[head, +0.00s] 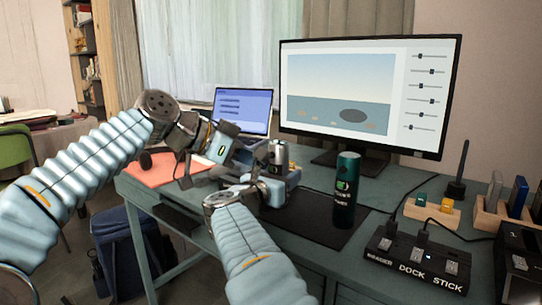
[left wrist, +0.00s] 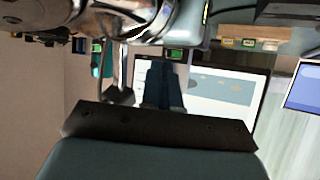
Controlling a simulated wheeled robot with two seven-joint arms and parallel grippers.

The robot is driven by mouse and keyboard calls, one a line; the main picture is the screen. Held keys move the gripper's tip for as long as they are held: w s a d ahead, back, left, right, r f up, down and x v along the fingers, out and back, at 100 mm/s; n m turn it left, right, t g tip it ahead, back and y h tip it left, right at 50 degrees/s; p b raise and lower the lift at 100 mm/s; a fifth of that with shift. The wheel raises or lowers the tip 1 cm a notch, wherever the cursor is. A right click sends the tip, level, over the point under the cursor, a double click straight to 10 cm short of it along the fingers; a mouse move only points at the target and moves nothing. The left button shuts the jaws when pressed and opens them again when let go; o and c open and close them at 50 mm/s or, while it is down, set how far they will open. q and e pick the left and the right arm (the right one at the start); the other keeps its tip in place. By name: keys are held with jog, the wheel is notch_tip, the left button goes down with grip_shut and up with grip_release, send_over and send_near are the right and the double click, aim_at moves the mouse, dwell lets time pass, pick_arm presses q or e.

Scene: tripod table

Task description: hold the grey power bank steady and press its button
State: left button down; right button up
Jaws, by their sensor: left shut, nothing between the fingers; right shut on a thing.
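A small grey block, which I take to be the power bank (head: 278,152), stands upright above the desk in the middle of the head view. My right gripper (head: 277,172) is shut on its lower part. Its button cannot be made out. My left gripper (head: 245,156) is shut and empty, just left of the power bank; I cannot tell whether they touch. In the left wrist view my left fingers (left wrist: 165,88) are together in front of the monitor, and metal parts of my right arm cross the top.
A dark green can (head: 346,190) stands close to the right of my right gripper on a black mat (head: 310,218). A monitor (head: 365,95) and a laptop (head: 243,110) are behind. A dock (head: 418,258) and wooden holders (head: 432,213) fill the right side.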

pick_arm(q)
jog(key=s+a, duration=0.1)
jog(key=s, duration=0.1)
jog(key=s+a, duration=0.2)
dwell(0.6)
dwell(0.5)
pick_arm(e)
jog(key=o, duration=1.4)
jog(key=shift+o, duration=0.2)
